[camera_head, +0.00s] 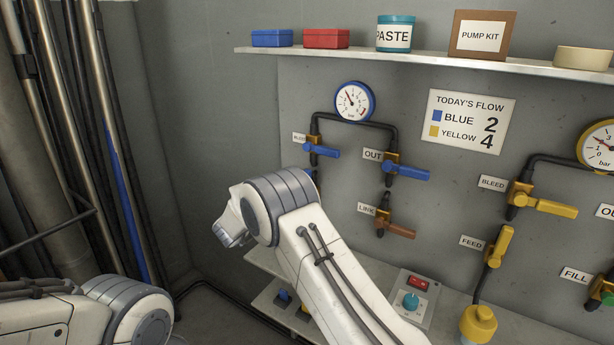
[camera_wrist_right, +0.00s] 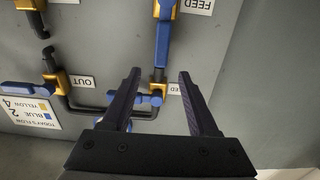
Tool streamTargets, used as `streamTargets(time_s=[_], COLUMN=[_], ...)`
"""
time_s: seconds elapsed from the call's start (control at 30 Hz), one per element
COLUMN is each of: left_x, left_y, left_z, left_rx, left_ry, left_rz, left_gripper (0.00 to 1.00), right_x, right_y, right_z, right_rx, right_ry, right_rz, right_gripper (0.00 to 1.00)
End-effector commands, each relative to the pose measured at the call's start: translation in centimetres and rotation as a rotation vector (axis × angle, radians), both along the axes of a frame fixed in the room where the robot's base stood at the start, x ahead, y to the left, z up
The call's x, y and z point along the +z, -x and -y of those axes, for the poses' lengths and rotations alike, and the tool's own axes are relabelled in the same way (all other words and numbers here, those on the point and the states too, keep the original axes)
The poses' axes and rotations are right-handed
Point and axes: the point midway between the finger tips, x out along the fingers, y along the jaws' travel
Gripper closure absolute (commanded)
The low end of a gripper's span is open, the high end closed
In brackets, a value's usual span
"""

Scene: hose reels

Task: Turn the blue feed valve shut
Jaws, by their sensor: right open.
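The blue feed valve (camera_wrist_right: 163,40) shows at the top of the right wrist view, by the FEED label (camera_wrist_right: 197,5). Its long blue handle lies in line with the pipe. My right gripper (camera_wrist_right: 160,72) is open and empty. Its fingertips appear on either side of the pipe near the blue bleed valve (camera_wrist_right: 151,98), below the feed handle in that picture; the depth gap is unclear. In the head view my right arm covers nearly all of the feed valve and hides the fingers. My left gripper is out of view.
The blue out valve (camera_head: 407,171) and brown link valve (camera_head: 393,228) are right of my right arm. Yellow valves (camera_head: 501,245) stand farther right. A shelf (camera_head: 420,58) with boxes runs above. A control box (camera_head: 413,298) sits below. Pipes (camera_head: 95,110) stand at left.

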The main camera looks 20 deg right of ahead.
Motion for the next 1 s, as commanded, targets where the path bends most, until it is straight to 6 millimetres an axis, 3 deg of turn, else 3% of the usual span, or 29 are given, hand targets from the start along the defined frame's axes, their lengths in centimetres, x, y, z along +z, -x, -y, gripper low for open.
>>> streamTargets(time_s=[0.3,0.5,0.9,0.93,1.0], left_x=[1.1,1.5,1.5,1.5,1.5], left_y=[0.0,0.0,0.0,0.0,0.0], left_z=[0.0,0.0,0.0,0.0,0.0], left_rx=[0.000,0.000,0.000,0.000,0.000], left_ry=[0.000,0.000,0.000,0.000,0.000], left_rz=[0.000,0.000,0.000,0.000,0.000], left_gripper=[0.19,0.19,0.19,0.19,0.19], right_x=[0.1,0.1,0.1,0.1,0.1], right_y=[-3.6,-5.3,-5.8,-5.8,-5.8], right_z=[4.6,6.7,7.3,7.3,7.3], right_rx=[0.002,0.004,0.006,0.006,0.006], right_ry=[-0.001,-0.001,-0.001,-0.001,-0.001], right_rz=[0.000,0.001,0.000,0.000,0.000], right_gripper=[0.40,0.40,0.40,0.48,0.74])
